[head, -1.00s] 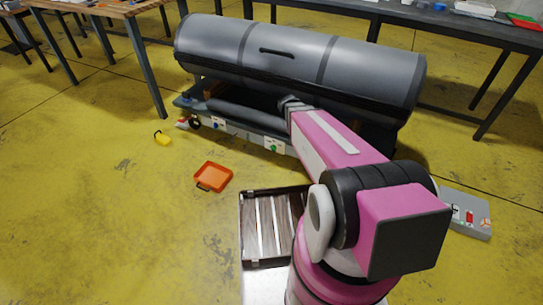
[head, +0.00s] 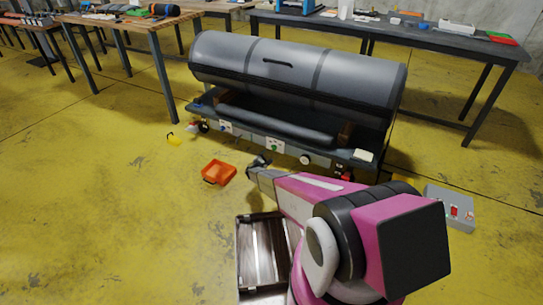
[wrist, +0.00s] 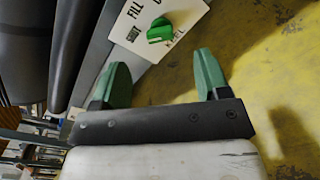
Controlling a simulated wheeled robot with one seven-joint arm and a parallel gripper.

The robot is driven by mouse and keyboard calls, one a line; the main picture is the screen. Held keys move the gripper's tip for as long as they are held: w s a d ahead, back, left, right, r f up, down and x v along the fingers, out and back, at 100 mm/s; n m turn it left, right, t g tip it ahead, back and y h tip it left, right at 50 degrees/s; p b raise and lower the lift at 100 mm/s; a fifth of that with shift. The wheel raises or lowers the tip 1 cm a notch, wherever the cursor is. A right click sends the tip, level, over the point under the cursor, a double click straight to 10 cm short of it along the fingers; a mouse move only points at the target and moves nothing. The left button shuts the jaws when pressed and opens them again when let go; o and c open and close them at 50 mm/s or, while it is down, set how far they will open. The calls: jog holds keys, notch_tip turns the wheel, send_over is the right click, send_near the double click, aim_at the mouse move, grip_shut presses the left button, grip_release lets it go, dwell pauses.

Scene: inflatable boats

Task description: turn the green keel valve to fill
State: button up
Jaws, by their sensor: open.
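The green keel valve (wrist: 160,31) is a small knob on a white plate marked SHUT, FILL and KEEL in the wrist view. In the head view the valve (head: 273,146) shows as a green spot on the boat stand's front panel. I cannot tell for sure which mark the knob points to. My gripper (wrist: 161,72) is open, its two green fingers apart with nothing between them. The knob lies beyond the fingertips, roughly in line with the gap, and looks untouched. In the head view my gripper (head: 258,163) is in front of and slightly below the panel.
The grey boat tube (head: 330,75) lies above the panel. A white dial (head: 305,159) sits right of the valve. An orange tray (head: 218,172) and a dark slatted crate (head: 262,250) are on the floor. A grey control box (head: 450,208) stands at right. The left floor is mostly clear.

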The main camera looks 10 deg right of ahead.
aim_at(273, 149)
jog(key=shift+n+t, duration=0.3)
jog(key=shift+n, duration=0.1)
jog(key=x, duration=0.3)
jog(key=f+x, duration=0.1)
jog(key=x, duration=0.2)
jog(key=a+x, duration=0.1)
jog(key=x, duration=0.3)
jog(key=shift+w+f, duration=0.25)
jog(key=shift+w, duration=0.2)
jog(key=c, duration=0.9)
